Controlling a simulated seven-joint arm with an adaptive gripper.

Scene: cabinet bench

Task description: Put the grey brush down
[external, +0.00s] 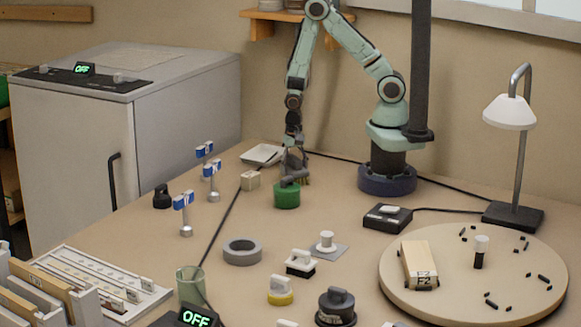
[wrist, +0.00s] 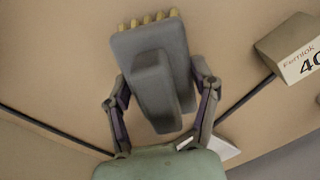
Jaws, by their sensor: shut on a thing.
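The grey brush (wrist: 160,85) is a grey block with a raised grip and a row of yellowish bristles along one edge. My gripper (wrist: 158,98) is shut on its grip, one finger on each side. I cannot tell whether the brush touches the bench (external: 330,215).
A white tray (external: 262,154) lies behind. A dark cable (external: 228,218) crosses the bench. Blue-and-white flagged stands (external: 212,178) are at left. Bare bench lies right of the green cylinder.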

